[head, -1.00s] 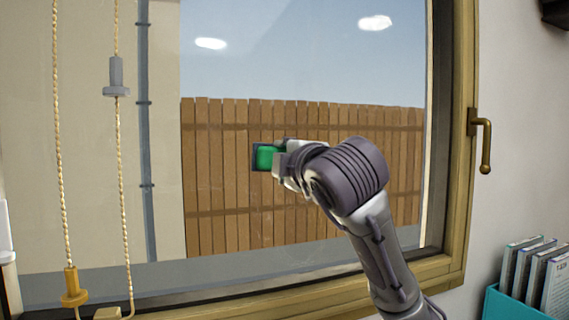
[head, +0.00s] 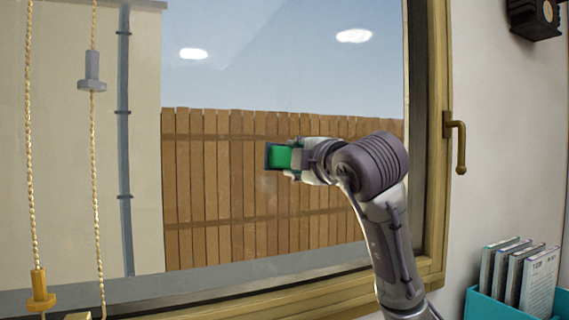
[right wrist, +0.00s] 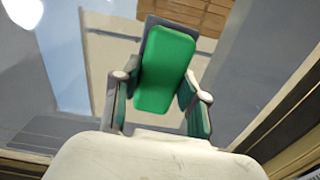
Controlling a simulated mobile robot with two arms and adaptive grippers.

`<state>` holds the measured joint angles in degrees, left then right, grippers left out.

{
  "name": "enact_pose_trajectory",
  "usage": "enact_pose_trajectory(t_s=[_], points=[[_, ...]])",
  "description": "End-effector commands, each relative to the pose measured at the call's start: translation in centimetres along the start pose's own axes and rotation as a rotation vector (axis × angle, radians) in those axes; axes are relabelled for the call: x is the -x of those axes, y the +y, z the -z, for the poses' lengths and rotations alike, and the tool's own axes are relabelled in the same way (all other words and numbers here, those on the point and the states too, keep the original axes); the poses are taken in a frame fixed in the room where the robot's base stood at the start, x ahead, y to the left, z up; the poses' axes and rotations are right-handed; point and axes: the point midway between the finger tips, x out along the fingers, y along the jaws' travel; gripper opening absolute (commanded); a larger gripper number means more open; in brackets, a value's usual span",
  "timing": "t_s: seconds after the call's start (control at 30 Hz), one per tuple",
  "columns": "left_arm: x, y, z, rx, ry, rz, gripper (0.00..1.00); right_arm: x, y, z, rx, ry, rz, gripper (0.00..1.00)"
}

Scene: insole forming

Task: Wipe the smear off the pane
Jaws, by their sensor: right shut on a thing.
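The window pane (head: 215,220) fills the left and middle of the head view, with a plank fence and a wall beyond it. My right gripper (head: 287,158) is shut on a green block with a dark pad (head: 281,157), held up in front of the pane. In the right wrist view the green block (right wrist: 165,70) sits between the two fingers of my right gripper (right wrist: 160,95). I cannot tell if the pad touches the glass. A very faint pale haze left of and below the pad may be the smear; it is not clear. My left gripper is out of view.
The wooden window frame (head: 436,160) with a brass handle (head: 460,145) stands right of my arm. Cords with a grey toggle (head: 92,75) and a yellow toggle (head: 40,292) hang at left. A teal holder (head: 490,305) with several booklets is at lower right.

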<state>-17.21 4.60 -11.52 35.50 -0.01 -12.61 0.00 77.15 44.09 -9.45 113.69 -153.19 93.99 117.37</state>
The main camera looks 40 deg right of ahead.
Motion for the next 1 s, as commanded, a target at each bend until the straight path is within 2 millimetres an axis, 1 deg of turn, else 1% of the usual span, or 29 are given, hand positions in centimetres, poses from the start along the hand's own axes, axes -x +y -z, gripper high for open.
enact_pose_trajectory(t_s=[0.03, 0.27, 0.63, 1.0], points=[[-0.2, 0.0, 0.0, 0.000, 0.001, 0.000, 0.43, -0.1, -0.1, -0.6, -0.002, -0.004, 0.001, 0.15], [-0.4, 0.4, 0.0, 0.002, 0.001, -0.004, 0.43, -0.1, 0.0, -1.2, 0.000, -0.003, 0.001, 0.15], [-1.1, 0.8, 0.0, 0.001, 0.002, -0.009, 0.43, -0.1, 0.2, -4.3, -0.001, -0.004, 0.002, 0.15], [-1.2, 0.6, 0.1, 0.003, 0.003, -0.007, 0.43, 0.0, 0.3, -4.5, 0.000, -0.002, 0.001, 0.15]])
